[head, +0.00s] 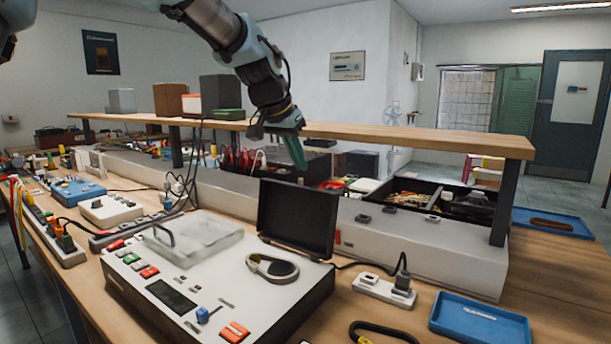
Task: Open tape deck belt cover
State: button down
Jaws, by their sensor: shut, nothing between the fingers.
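The tape deck (180,272) is a white box with dark sides, standing on the wooden bench in front of me. A black lid (297,217) stands raised at its back right, tilted back. In front of it, a grey oval loop around a dark recess (272,267) lies exposed on the deck's top. A clear, frosted cover (195,238) with a grey handle lies flat at the back left of the deck. My gripper (298,164) is shut and empty, pointing down above and behind the raised lid, apparently apart from it.
A wooden shelf (440,139) on dark posts runs behind the deck. A power strip (383,291) and a blue tray (480,320) lie to the right. A blue box (77,189) and a white switch box (110,209) stand left. Cables cross the bench.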

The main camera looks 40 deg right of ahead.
jog(key=shift+a+v, duration=0.2)
jog(key=shift+v, duration=2)
